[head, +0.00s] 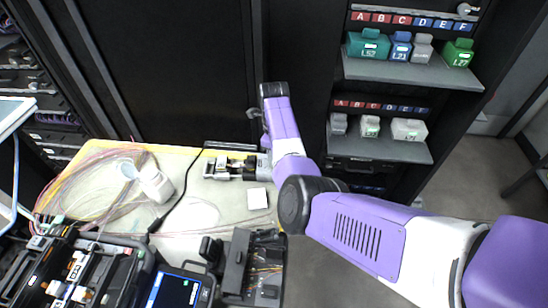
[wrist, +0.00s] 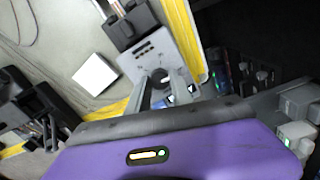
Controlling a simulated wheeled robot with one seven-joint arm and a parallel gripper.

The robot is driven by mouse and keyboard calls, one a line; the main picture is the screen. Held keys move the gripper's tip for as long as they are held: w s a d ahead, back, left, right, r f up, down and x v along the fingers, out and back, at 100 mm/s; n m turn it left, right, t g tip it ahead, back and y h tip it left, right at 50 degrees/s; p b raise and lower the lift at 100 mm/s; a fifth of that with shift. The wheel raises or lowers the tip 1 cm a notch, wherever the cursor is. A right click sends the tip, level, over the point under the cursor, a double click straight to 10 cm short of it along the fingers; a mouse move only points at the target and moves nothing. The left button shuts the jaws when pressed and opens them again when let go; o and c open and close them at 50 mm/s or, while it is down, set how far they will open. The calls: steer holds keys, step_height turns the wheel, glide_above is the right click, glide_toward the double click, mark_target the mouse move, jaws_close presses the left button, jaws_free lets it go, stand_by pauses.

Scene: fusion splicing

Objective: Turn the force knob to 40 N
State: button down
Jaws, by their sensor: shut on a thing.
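The force knob (wrist: 160,76) shows in the wrist view as a small dark round part at the near end of a grey metal device (wrist: 150,56). My gripper (wrist: 163,88) has its two grey fingers closed around the knob, one on each side. The knob's markings and set value cannot be read. In the head view the device (head: 228,169) lies on the bench's back right part, and my arm covers the knob and fingertips.
A white square pad (head: 258,198) lies on the bench in front of the device. A white bottle (head: 156,186), loose fibres and a black splicer (head: 178,290) with a screen are to the left and front. Shelves (head: 400,72) with coloured boxes stand at the right.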

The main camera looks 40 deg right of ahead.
stand_by(0.5)
steer(key=c, duration=1.1)
jaws_free()
steer(key=shift+c, duration=0.2)
steer(key=shift+r+b, duration=0.5)
steer(key=shift+r, duration=3.45)
